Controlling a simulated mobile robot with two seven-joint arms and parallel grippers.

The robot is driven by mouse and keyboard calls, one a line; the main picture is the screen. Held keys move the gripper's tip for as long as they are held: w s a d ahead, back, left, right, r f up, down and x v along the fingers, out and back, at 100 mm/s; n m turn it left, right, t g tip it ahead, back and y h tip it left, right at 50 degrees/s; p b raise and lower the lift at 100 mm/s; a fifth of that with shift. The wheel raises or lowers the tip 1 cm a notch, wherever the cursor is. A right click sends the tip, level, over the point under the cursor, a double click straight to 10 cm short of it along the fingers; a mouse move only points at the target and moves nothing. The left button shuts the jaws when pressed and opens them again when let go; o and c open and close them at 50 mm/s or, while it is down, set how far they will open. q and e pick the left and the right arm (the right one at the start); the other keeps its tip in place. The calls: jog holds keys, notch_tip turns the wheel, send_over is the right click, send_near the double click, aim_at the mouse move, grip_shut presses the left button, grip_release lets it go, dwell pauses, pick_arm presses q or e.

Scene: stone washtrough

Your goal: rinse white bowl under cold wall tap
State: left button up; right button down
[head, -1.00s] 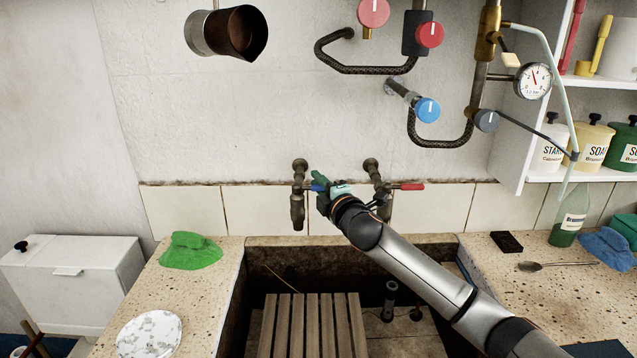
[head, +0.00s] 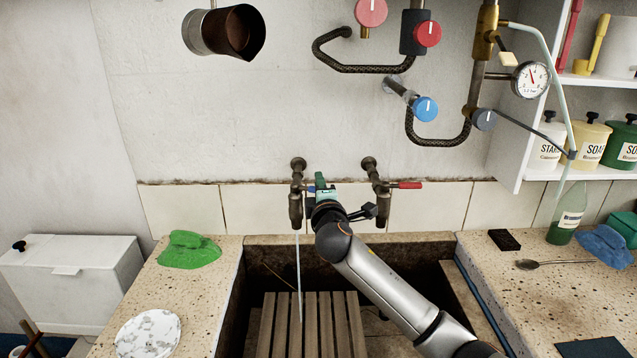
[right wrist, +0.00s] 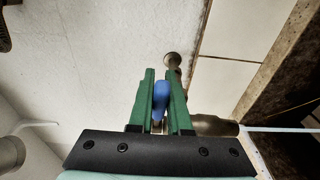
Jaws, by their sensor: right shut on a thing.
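The cold wall tap (head: 296,205) is the left one of two brass taps, with a blue lever (right wrist: 161,98). My right gripper (head: 319,182) is at this tap. In the right wrist view, its green fingers are shut on the blue lever. A thin stream of water (head: 298,262) falls from the spout onto the wooden slats in the trough. A round white dish with grey patches (head: 148,335) lies on the left counter, apart from the water; I cannot tell whether it is the white bowl. My left gripper is out of view.
A slatted wooden rack (head: 310,325) sits in the stone trough. The other tap (head: 376,190) has a red lever. A green cloth (head: 188,250) lies on the left counter. A black block (head: 504,240) and a spoon (head: 550,264) lie on the right counter.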

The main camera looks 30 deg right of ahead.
jog(key=c, duration=0.9)
grip_release()
jog(key=shift+o, duration=0.2)
jog(key=shift+s, duration=0.1)
jog(key=v, duration=1.2)
jog(key=shift+s+a, duration=0.15)
